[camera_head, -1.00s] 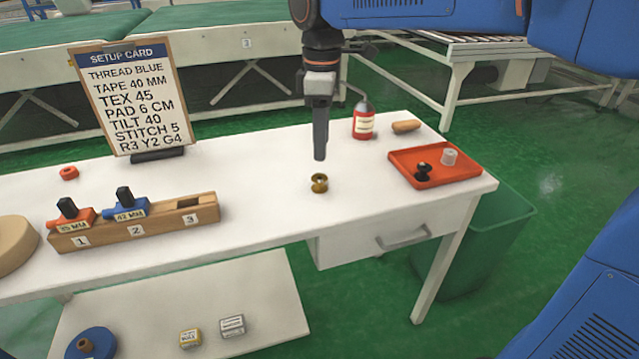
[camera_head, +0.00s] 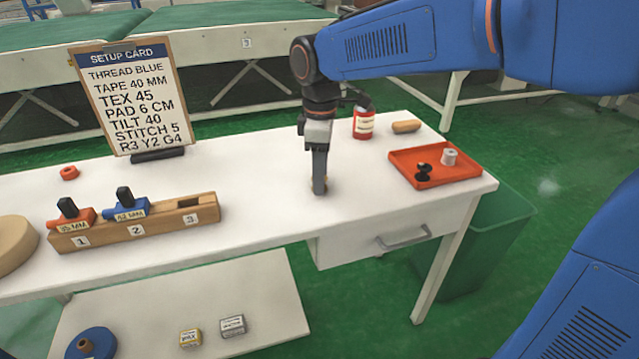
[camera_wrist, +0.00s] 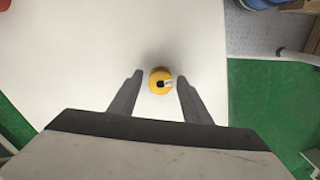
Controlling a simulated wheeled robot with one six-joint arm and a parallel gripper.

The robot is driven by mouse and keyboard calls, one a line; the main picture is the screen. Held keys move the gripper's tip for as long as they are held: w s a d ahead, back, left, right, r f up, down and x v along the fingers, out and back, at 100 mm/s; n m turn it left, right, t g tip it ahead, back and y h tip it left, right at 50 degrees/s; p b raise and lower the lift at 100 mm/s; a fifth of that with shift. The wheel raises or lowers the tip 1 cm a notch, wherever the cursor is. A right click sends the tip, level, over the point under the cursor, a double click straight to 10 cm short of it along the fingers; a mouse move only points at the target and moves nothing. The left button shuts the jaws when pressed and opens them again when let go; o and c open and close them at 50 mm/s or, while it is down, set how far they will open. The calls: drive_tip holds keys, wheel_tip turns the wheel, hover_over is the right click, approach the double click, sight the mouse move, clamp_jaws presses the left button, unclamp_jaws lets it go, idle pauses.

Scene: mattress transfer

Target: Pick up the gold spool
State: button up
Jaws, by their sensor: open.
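The gold spool (camera_wrist: 155,76) stands on the white table between the two fingertips in the wrist view, with a small gap on each side. In the head view the spool is almost wholly hidden behind my fingers. My gripper (camera_head: 319,188) is lowered over it, pointing down at the table top. In the wrist view my gripper (camera_wrist: 159,78) is open, one finger to each side of the spool.
A red-orange tray (camera_head: 462,176) with a black spool and a pale spool lies to the right. A wooden block (camera_head: 160,230) with numbered slots lies to the left, below the setup card (camera_head: 128,85). The table around the gripper is clear.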

drive_tip(key=c, duration=1)
drive_tip(key=shift+r, duration=0.1)
